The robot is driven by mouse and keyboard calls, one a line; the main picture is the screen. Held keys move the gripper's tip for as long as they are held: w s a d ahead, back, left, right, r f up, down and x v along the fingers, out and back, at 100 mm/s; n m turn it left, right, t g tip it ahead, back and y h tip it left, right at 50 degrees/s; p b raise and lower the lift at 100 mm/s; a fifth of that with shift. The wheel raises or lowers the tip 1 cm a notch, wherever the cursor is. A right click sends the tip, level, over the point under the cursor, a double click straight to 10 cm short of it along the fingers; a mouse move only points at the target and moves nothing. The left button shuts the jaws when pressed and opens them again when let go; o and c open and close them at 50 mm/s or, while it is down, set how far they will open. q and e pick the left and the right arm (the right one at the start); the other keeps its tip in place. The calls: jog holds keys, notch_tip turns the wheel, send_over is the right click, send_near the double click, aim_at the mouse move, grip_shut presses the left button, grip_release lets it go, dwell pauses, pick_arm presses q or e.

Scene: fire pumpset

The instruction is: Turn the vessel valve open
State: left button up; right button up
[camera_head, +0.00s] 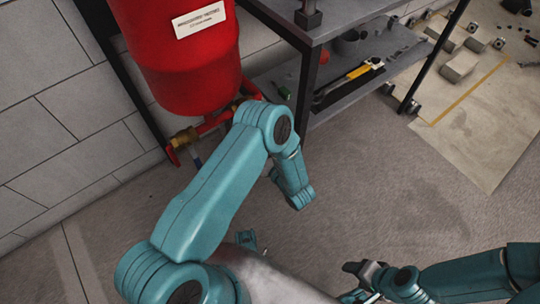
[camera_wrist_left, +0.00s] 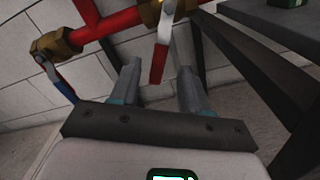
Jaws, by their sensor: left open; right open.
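The red vessel (camera_head: 182,55) with a white label stands at the top left of the head view. In the left wrist view a red lever (camera_wrist_left: 159,62) hangs down from a brass valve (camera_wrist_left: 167,10). My left gripper (camera_wrist_left: 158,72) is open, its two fingers on either side of that lever's lower end; contact is not clear. In the head view my left arm hides that gripper. My right gripper (camera_head: 352,282) is open and empty at the lower right, far from the valves.
A grey metal shelf (camera_head: 392,66) with tools stands right of the vessel. A tiled wall (camera_head: 60,110) is behind. The floor (camera_head: 390,190) in the middle is clear.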

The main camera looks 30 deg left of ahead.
pick_arm(q)
jog(key=p+v, duration=0.1)
jog(key=v, duration=0.7)
jog(key=shift+d, duration=0.2)
jog(key=shift+s, duration=0.1)
jog(key=x, duration=0.5)
jog(key=f+x, duration=0.1)
jog(key=x, duration=0.8)
jog(key=shift+s+a+f+b, duration=0.2)
jog(key=shift+a+b, duration=0.1)
jog(key=shift+a, duration=0.15)
grip_shut()
